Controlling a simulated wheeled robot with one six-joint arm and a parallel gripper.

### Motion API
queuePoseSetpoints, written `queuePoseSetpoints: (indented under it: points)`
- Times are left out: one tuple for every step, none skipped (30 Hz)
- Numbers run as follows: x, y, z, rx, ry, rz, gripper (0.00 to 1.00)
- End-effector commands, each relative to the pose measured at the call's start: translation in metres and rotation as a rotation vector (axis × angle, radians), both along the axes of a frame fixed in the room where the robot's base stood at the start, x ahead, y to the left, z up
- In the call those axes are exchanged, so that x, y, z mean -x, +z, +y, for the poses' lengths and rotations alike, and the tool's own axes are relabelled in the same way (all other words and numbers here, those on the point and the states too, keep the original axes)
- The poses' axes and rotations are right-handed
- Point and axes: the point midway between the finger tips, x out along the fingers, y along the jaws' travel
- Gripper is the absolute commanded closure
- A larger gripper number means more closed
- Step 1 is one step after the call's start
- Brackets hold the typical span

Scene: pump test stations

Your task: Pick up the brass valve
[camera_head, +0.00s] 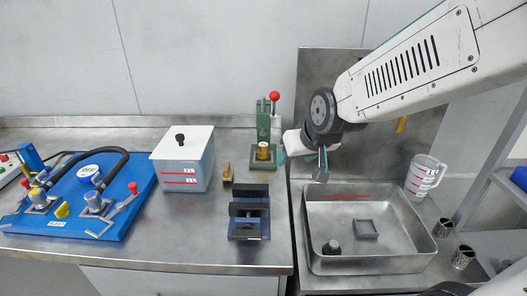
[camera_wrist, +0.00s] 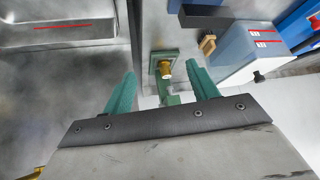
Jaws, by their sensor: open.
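The brass valve (camera_head: 263,151) appears to be the short gold cylinder seated at the foot of a green stand (camera_head: 262,125) with a red-knobbed lever, at the back of the bench. In the wrist view the brass valve (camera_wrist: 166,69) shows end-on over a green base plate, between my two green fingertips and beyond them. My gripper (camera_wrist: 161,71) is open and empty. In the head view my gripper (camera_head: 291,158) is just right of the stand, partly hidden by my wrist. I cannot tell the exact gap to the valve.
Left of the stand are a small brown block (camera_head: 227,173), a lidded white container (camera_head: 184,172) and a blue pump board (camera_head: 80,205). A black vise (camera_head: 249,212) stands in front. Right are a metal basin (camera_head: 315,250) and a clear jug (camera_head: 424,177).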

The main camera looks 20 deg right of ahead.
Motion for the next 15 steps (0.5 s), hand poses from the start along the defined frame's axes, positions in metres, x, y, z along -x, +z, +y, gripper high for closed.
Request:
queuePoseSetpoints:
  points:
    - [-0.025, -0.015, 0.003, -0.002, -0.005, -0.047, 0.41]
    - [-0.039, -0.020, 0.004, -0.002, -0.010, -0.088, 0.41]
    - [-0.058, -0.029, 0.005, -0.002, -0.017, -0.140, 0.41]
    - [-0.071, -0.035, 0.006, -0.001, -0.022, -0.180, 0.41]
    - [-0.084, -0.040, 0.006, 0.002, -0.030, -0.220, 0.41]
    - [-0.099, -0.048, 0.007, 0.008, -0.038, -0.271, 0.41]
    - [-0.109, -0.054, 0.007, 0.012, -0.044, -0.308, 0.41]
    - [-0.118, -0.060, 0.006, 0.015, -0.051, -0.341, 0.41]
    - [-0.128, -0.067, 0.006, 0.023, -0.059, -0.384, 0.41]
    - [-0.135, -0.071, 0.006, 0.027, -0.064, -0.414, 0.41]
    - [-0.141, -0.075, 0.005, 0.032, -0.070, -0.442, 0.41]
    - [-0.147, -0.079, 0.004, 0.038, -0.075, -0.475, 0.41]
    - [-0.150, -0.082, 0.004, 0.042, -0.079, -0.496, 0.41]
    - [-0.153, -0.084, 0.004, 0.046, -0.082, -0.514, 0.41]
    - [-0.156, -0.086, 0.003, 0.050, -0.086, -0.533, 0.41]
